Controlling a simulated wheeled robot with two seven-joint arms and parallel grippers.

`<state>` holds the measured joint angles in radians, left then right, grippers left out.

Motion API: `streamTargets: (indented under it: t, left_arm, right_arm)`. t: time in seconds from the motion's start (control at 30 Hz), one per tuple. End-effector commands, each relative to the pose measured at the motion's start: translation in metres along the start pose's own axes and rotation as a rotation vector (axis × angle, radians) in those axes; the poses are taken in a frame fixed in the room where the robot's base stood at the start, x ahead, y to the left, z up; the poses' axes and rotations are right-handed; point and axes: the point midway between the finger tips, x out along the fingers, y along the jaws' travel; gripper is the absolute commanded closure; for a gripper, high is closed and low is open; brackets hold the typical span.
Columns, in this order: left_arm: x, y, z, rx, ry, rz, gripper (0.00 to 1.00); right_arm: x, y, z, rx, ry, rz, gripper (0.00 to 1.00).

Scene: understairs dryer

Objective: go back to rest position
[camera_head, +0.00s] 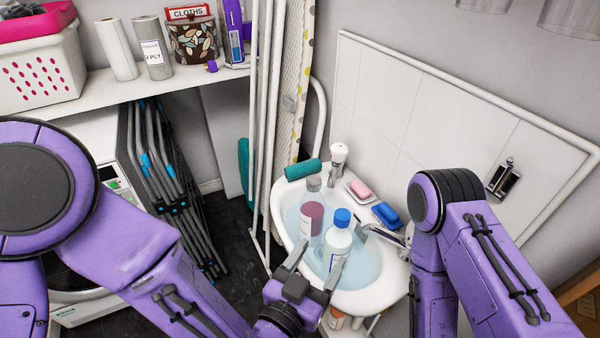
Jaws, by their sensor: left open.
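My left gripper (317,262) is open at the front edge of the white sink (383,297). Its two fingers point up toward a white bottle with a blue cap (338,241) in the basin. The bottle shows beyond and between the fingertips; I cannot tell if they touch it. A second bottle with a pinkish label (311,218) stands behind it to the left.
A pink soap (360,189) and a blue soap (386,213) sit on the sink's right rim near the tap (385,236). A teal roll (302,169) lies at the back. White poles (264,120) and a folded black rack (172,190) stand left. A shelf (150,83) holds paper rolls.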

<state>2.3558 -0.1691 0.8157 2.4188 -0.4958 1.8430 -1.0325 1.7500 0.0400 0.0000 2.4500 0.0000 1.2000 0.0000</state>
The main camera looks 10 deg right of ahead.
Motion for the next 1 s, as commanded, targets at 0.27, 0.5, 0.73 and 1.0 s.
streamTargets:
  t: [0.27,0.5,0.73,1.0]
  left_arm:
    - [-0.001,-0.004,0.021,-0.203,-0.096,0.003,0.31]
    - [-0.065,-0.124,0.109,-0.569,-0.49,-0.416,0.31]
    - [-0.2,-0.195,0.163,-0.736,-0.774,-0.86,0.31]
    - [-0.33,-0.216,0.168,-0.697,-0.99,-1.123,0.31]
  right_arm:
    - [0.0,0.0,0.0,0.0,0.0,0.0,0.23]
    - [-0.047,0.004,-0.019,0.0,0.0,0.0,0.23]
    - [-0.094,0.009,-0.039,0.0,0.0,0.0,0.23]
    - [-0.135,0.012,-0.056,0.0,0.0,0.0,0.23]
